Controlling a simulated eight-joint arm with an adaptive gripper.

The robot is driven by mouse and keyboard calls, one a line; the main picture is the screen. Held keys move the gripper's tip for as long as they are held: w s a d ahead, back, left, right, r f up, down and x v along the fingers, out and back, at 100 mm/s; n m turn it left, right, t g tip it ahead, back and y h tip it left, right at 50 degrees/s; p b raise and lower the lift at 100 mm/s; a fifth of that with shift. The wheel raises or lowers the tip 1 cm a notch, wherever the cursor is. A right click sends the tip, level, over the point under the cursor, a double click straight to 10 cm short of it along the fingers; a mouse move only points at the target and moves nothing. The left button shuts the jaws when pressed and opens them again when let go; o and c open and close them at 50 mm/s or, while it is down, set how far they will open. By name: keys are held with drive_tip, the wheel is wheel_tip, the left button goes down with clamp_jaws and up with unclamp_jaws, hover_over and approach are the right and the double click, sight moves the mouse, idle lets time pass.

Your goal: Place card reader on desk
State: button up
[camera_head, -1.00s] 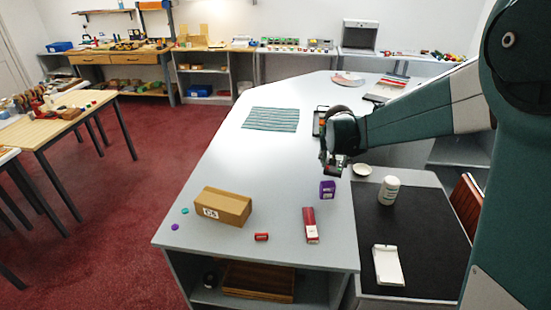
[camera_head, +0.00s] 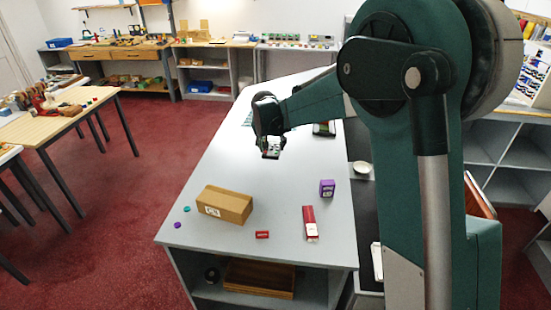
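My gripper (camera_head: 269,146) is above the middle of the pale grey counter (camera_head: 215,165), pointing down. It appears shut on a small dark thing with light and coloured spots, which looks like the card reader (camera_head: 270,154); the fingers partly hide it. It is held above the counter, with the cardboard box nearer the camera. The lower desk with a black mat (camera_head: 361,200) lies to the right of the counter, mostly hidden behind my arm.
A cardboard box (camera_head: 224,204), a small red box (camera_head: 262,234), a long red box (camera_head: 310,222) and a purple box (camera_head: 327,187) stand on the near counter. A dark tray-like thing (camera_head: 324,128) lies farther back. A white dish (camera_head: 363,168) is at the right.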

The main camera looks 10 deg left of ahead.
idle(0.3)
drive_tip(key=shift+f, duration=3.15)
drive_tip(key=shift+f, duration=1.85)
drive_tip(key=shift+f+b, duration=0.15)
drive_tip(key=shift+b, duration=0.2)
drive_tip(key=o, duration=1.1)
